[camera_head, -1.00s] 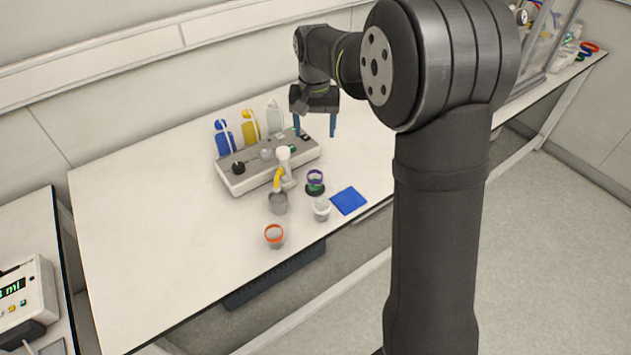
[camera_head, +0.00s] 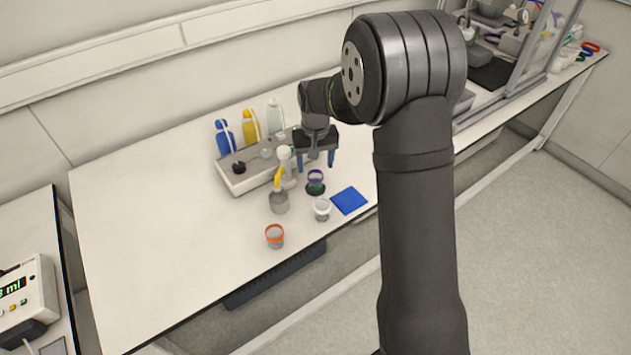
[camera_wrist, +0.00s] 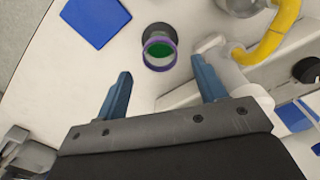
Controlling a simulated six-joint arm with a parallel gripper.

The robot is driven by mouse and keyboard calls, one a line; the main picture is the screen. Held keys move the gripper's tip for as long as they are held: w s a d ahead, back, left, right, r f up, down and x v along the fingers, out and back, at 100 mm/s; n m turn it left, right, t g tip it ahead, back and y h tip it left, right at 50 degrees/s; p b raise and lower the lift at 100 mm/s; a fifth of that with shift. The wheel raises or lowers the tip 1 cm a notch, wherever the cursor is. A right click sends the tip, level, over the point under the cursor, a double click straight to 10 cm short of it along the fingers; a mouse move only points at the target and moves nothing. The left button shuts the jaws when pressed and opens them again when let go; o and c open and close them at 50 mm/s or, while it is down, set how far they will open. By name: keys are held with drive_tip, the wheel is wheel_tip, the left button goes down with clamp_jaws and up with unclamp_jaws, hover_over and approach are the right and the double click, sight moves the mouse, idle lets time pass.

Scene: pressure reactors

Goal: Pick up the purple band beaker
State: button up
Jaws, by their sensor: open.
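The purple band beaker (camera_head: 315,177) stands upright on a dark round base on the white table, beside the white spout with the yellow tube. In the wrist view the beaker (camera_wrist: 160,54) shows its purple rim and green inside, ahead of my fingers and roughly between their lines. My gripper (camera_head: 316,163) has its blue fingers apart, pointing down, just above and behind the beaker. In the wrist view my gripper (camera_wrist: 162,84) is open and empty, and its fingers do not touch the beaker.
A blue pad (camera_head: 348,201) lies right of the beaker. A white-rimmed beaker (camera_head: 321,210), a grey pot (camera_head: 279,204) and an orange-rimmed beaker (camera_head: 275,235) stand nearer the front edge. The reactor unit (camera_head: 240,182) with bottles behind it is at the left. The table's left part is clear.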

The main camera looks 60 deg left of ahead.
sight(315, 176)
drive_tip(key=shift+s+d+f, duration=0.1)
drive_tip(key=shift+d+f, duration=0.05)
drive_tip(key=shift+f, duration=2.6)
drive_tip(key=c, duration=1)
